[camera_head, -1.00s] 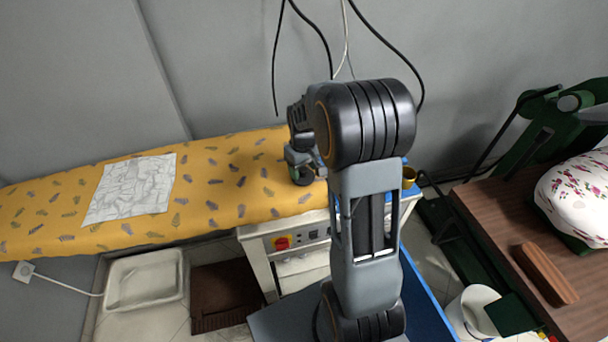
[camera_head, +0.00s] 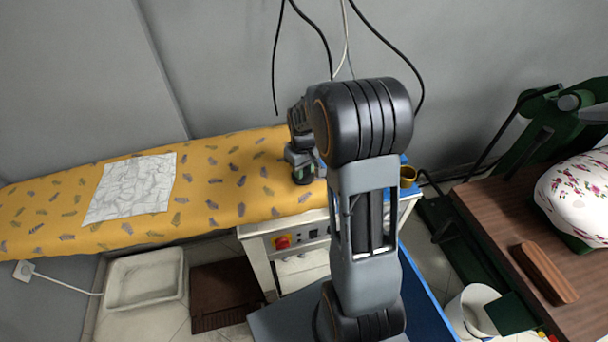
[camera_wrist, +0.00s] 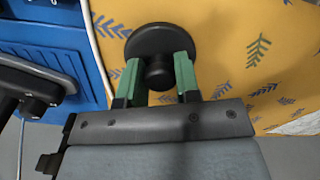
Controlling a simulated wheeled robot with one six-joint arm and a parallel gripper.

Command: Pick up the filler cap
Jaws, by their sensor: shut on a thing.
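The filler cap (camera_wrist: 160,40) is a round black disc with a narrower knob, seen in the wrist view against the yellow patterned cover. My gripper (camera_wrist: 157,72) has its two green fingers closed on either side of the knob. Whether the cap touches the surface under it cannot be told. In the head view my gripper (camera_head: 304,174) is at the right end of the yellow ironing board (camera_head: 225,185), partly hidden by my arm.
A white patterned sheet (camera_head: 130,188) lies on the board. A yellow cup-like thing (camera_head: 407,177) stands right of my arm. Dark cables (camera_head: 327,50) hang behind. A brown table (camera_head: 500,230) with a wooden block (camera_head: 545,272) is at the right. A blue panel (camera_wrist: 45,45) shows in the wrist view.

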